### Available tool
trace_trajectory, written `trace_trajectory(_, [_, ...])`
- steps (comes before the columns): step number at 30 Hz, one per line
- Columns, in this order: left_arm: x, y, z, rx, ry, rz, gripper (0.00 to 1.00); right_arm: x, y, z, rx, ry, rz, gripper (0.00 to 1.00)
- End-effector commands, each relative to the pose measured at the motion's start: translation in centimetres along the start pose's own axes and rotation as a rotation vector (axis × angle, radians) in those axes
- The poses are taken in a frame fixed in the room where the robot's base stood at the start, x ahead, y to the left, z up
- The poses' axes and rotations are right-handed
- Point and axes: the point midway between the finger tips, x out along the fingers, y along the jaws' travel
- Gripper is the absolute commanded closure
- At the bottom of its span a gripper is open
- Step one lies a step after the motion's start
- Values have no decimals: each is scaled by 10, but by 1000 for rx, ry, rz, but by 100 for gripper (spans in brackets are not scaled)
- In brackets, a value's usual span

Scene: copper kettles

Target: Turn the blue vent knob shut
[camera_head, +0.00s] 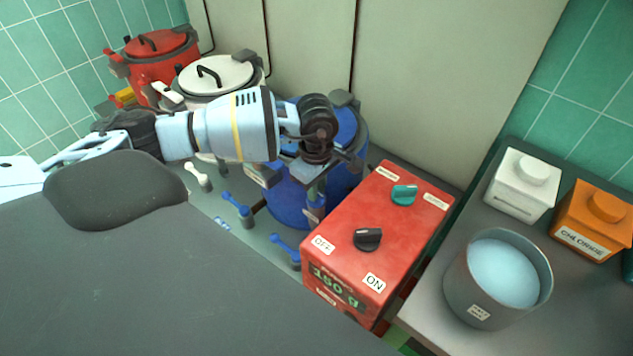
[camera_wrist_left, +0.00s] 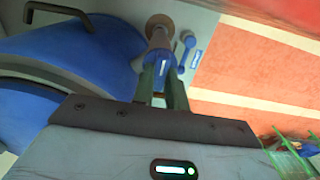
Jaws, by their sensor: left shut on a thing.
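The blue kettle (camera_head: 347,150) stands at the back middle, partly hidden behind my left arm. The blue vent knob (camera_wrist_left: 163,66), with a pale mark on it, sits low at the kettle's front right side. My left gripper (camera_wrist_left: 164,78) is shut on this knob, with a green finger on each side of it. In the head view my left gripper (camera_head: 316,182) points down beside the kettle, and the knob (camera_head: 316,207) shows just below it. The knob's exact turn angle is hard to tell. My right gripper is not in view.
A red box (camera_head: 345,213) with a black and a teal dial stands close on the right. Blue levers (camera_head: 285,246) stand in front of the kettle. White (camera_head: 215,75) and red (camera_head: 160,55) kettles stand behind left. A grey bucket (camera_head: 535,285) stands on the right counter.

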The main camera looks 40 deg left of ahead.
Motion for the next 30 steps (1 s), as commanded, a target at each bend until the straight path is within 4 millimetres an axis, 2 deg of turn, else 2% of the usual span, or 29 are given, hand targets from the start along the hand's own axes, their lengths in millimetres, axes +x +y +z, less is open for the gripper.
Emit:
trace_trajectory(1, [-1,0,0,3,0,2,100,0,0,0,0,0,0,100])
trace_trajectory(2, [-1,0,0,3,0,2,83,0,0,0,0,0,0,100])
trace_trajectory(6, [0,0,0,2,0,1,65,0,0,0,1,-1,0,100])
trace_trajectory(17, [-4,0,0,0,0,1,64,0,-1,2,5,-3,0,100])
trace_trajectory(30, [-66,1,0,1,0,3,64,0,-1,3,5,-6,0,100])
